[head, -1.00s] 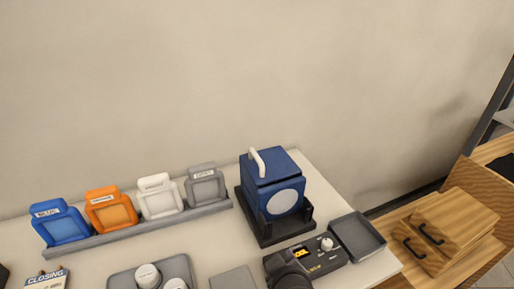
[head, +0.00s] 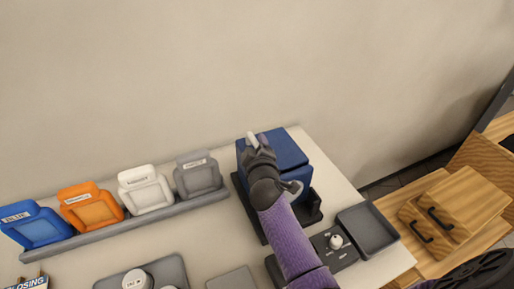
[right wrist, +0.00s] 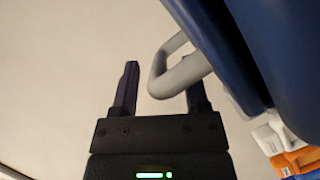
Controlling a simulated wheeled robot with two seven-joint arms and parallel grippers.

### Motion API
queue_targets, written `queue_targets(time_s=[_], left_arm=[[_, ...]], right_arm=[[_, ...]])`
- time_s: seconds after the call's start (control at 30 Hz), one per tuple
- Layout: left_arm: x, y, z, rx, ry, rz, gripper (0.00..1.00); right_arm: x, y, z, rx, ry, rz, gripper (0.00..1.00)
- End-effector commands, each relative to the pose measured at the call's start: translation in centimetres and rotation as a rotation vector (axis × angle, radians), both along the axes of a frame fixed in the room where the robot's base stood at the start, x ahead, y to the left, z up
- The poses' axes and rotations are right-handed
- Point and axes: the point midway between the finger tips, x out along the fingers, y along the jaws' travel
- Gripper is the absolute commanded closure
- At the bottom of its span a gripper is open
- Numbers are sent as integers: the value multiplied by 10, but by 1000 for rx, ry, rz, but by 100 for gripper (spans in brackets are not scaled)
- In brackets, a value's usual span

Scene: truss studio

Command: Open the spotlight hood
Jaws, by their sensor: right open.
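The spotlight is a blue box whose hood (head: 284,149) stands closed at the back right of the table. A white loop handle (head: 252,140) sticks up at its left; it also shows in the right wrist view (right wrist: 165,72). My right gripper (head: 258,143) is at the handle, its arm covering much of the spotlight's front. In the right wrist view the jaws (right wrist: 163,88) are apart, and the handle's outer bend lies between them, overlapping the right finger. I cannot tell whether they touch. My left gripper is not in view.
A dark control box with a knob (head: 336,242) and a grey tray (head: 368,230) stand right of my arm. A rack (head: 140,226) of blue, orange, white and grey frames runs along the wall. Wooden drawers (head: 452,210) stand at the right.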

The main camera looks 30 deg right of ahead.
Motion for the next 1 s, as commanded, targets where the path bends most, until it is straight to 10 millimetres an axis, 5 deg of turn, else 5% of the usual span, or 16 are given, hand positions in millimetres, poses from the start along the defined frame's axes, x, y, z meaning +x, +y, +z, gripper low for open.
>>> queue_targets(time_s=[0.37, 0.67, 1.0], left_arm=[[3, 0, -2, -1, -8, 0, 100], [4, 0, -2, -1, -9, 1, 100], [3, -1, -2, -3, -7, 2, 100]], right_arm=[[8, -3, -2, 2, -1, 0, 42], [8, -3, -2, 2, -1, 0, 100], [8, -3, -1, 1, 0, 0, 100]])
